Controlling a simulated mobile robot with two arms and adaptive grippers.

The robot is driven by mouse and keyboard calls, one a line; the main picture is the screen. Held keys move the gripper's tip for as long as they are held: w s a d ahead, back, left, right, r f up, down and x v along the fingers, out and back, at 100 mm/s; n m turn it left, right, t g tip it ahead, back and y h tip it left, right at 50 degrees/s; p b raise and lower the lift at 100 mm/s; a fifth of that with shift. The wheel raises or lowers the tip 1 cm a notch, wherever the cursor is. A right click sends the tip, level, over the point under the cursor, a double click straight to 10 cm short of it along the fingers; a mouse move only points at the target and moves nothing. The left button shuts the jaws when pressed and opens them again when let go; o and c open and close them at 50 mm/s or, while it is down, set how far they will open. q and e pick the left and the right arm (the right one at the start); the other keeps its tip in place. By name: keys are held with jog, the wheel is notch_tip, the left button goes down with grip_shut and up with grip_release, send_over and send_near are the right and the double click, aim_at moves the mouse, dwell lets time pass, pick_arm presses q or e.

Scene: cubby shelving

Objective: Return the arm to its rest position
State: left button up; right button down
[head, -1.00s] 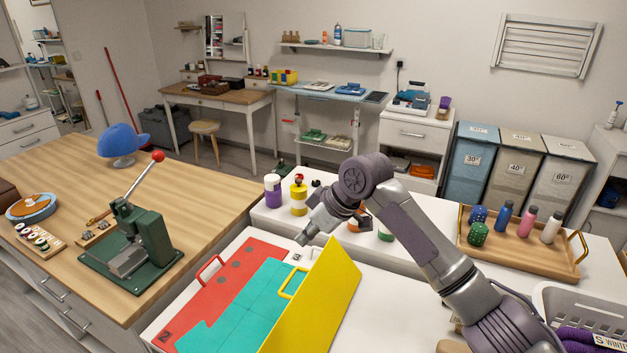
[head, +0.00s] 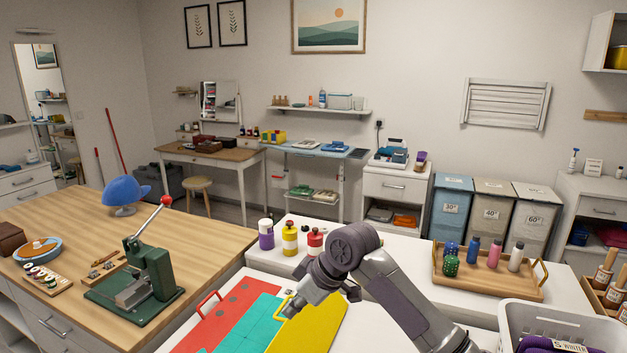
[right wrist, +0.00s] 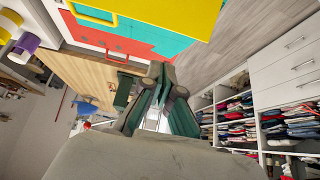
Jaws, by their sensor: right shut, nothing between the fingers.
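My right arm comes in from the lower right of the head view. Its gripper (head: 290,309) hangs just above the coloured boards on the white counter, shut and empty. In the right wrist view the gripper fingers (right wrist: 158,75) lie together with nothing between them. Under the gripper are a red board (head: 222,322), a teal board (head: 247,326) and a yellow panel (head: 318,328) with a handle. The arm hides part of the yellow panel. My left gripper is in no view.
A wooden bench with a green press (head: 150,275) and a blue cap (head: 122,190) stands to the left. Purple, yellow and red bottles (head: 290,238) stand behind the arm. A wooden tray (head: 488,285) with bottles and a pale basket (head: 560,322) are to the right.

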jog(key=s+d+f+m, duration=0.2)
jog(key=s+d+f, duration=0.1)
jog(key=s+f, duration=0.5)
jog(key=s+d+f+m, duration=0.3)
jog(key=s+d+f, duration=0.1)
jog(key=s+f, duration=0.4)
jog(key=s+d+f+m+t+h, duration=0.1)
jog(key=s+d+f+m+h, duration=0.15)
jog(key=s+d, duration=0.7)
jog(key=s+d+f+m+h, duration=0.2)
jog(key=s+d+m+h, duration=0.15)
jog(key=s+d, duration=0.55)
notch_tip(320, 180, down, 28)
jog(key=s+g+b, duration=0.1)
jog(key=s, duration=0.1)
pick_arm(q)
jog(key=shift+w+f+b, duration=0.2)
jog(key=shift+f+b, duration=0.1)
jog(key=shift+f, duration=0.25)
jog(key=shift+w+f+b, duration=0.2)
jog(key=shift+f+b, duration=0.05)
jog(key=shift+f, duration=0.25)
pick_arm(e)
jog(key=s+d+f+g, duration=0.1)
jog(key=s+d+f, duration=0.1)
jog(key=s+f, duration=1.4)
jog(key=shift+s+f+g, duration=0.25)
jog(key=shift+s+g, duration=0.05)
jog(key=shift+s, duration=0.05)
